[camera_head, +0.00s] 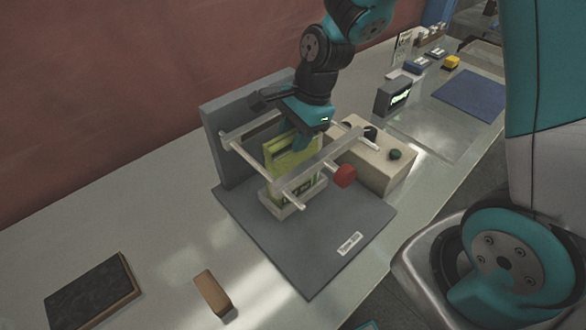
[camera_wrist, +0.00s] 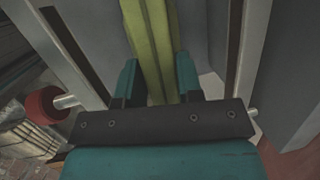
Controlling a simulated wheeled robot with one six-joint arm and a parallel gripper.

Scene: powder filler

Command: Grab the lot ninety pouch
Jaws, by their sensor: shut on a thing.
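A yellow-green pouch (camera_head: 284,157) stands upright in a small pale holder (camera_head: 283,207) on the grey filler base. Its lot number cannot be read. My gripper (camera_head: 302,140) reaches down from above between the filler's rails and is shut on the pouch's upper part. In the wrist view the two teal fingers (camera_wrist: 158,85) flank the pouch (camera_wrist: 152,40), which runs upward in the picture between them.
The filler's pale rails (camera_head: 258,160), with a red knob (camera_head: 344,175), surround the pouch closely. A grey upright plate (camera_head: 222,125) stands behind. A beige control box (camera_head: 372,160) is to the right. A dark block (camera_head: 90,290) and brown block (camera_head: 212,294) lie at front left.

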